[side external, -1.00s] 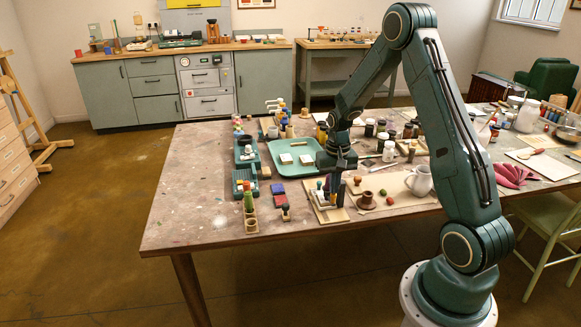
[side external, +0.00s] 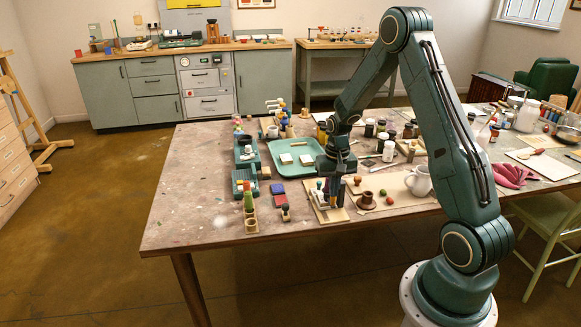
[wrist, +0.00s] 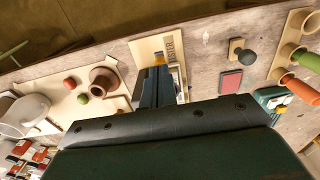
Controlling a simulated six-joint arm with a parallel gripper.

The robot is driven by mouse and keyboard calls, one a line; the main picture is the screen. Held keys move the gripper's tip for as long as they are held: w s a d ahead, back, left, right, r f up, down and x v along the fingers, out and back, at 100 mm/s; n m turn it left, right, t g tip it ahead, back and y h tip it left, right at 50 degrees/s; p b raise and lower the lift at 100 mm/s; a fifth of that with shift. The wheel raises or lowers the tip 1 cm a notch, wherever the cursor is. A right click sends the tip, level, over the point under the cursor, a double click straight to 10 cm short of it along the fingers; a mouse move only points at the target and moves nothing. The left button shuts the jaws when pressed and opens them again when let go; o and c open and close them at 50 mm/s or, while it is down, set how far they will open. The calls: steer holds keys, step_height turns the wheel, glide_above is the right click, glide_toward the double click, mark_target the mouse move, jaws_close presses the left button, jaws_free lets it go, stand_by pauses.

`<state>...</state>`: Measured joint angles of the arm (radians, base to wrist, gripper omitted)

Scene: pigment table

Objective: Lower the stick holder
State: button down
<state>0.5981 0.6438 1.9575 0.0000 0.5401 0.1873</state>
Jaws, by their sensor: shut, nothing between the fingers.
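A cream board (side external: 331,217) with white upright parts and small coloured tops lies near the front edge of the table. I take this assembly as the stick holder, but cannot tell its parts apart.
A brown spool-like pot (side external: 366,201) and small balls sit right of the board, with a white mug (side external: 418,181) beyond. A green tray (side external: 277,163) lies behind. The table's front left is clear.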

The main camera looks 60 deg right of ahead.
steer(key=shift+r, duration=0.1)
steer(key=shift+r, duration=3.4)
steer(key=s+a+r+n+t, duration=0.1)
steer(key=s+a+r+n, duration=0.1)
steer(key=a+r, duration=0.5)
steer(key=s+a+r+n+t, duration=0.2)
steer(key=s+a+r, duration=0.1)
steer(key=a+r, duration=0.45)
steer(key=s+a+r+n+t, duration=0.1)
steer(key=s+a+r+n, duration=0.1)
steer(key=s+a, duration=0.3)
steer(key=s+a+r+n+t, duration=0.1)
steer(key=s+a+r+n, duration=0.1)
steer(key=s, duration=0.5)
steer(key=a+n, duration=0.1)
steer(key=a, duration=0.1)
steer(key=shift+s+a+r+t, duration=0.3)
steer(key=shift+s+a+r, duration=0.05)
